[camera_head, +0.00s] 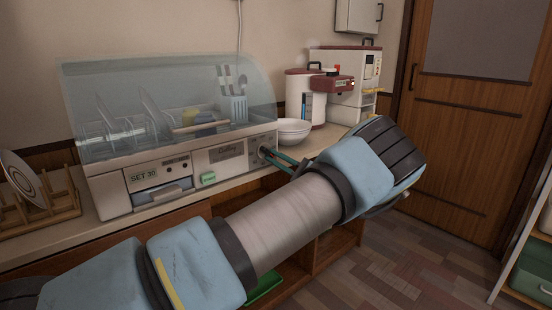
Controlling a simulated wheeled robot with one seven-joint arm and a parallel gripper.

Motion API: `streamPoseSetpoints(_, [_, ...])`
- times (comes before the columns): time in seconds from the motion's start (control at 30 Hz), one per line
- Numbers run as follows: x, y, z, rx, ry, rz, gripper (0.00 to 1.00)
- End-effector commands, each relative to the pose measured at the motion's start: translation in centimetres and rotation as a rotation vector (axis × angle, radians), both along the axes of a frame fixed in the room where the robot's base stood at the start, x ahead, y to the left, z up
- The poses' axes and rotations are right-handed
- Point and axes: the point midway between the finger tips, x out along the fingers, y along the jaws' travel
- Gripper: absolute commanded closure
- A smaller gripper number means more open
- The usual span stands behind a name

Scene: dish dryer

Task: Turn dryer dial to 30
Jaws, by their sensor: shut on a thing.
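The dish dryer (122,192) stands on the counter with a clear domed lid over dishes. Its front carries a "SET 30" label (144,176) at the left and a green button (208,178) near the middle. The dial (263,152) is at the right end of the front panel. My gripper (268,154) reaches it from the right, with its teal-edged fingers shut on the dial. The fingertips cover much of the dial, and its marks are too small to read. My arm crosses the picture from the lower left to the right.
A white bowl (294,132) stands just right of the dryer, close to my fingers. A red-and-white pot (304,90) and an appliance (352,90) stand farther back. A wooden rack with a plate (22,178) is at the left. Open floor lies right of the counter.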

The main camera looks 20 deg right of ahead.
Motion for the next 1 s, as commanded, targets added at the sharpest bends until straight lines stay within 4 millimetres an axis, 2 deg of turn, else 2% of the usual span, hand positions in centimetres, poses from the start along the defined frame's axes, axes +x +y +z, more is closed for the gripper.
streamPoseSetpoints(0.27, [0.1, 0.1, 0.0, -0.001, 0.000, 0.002, 1.00])
streamPoseSetpoints(0.3, [0.1, 0.1, 0.0, -0.001, 0.000, 0.002, 0.79])
streamPoseSetpoints(0.53, [0.1, 0.1, 0.0, -0.001, -0.001, 0.001, 0.53])
streamPoseSetpoints(0.83, [-0.2, -0.1, -0.1, -0.001, -0.001, 0.000, 0.53])
streamPoseSetpoints(1.0, [-1.8, -1.3, -0.8, -0.002, 0.000, -0.004, 0.53])
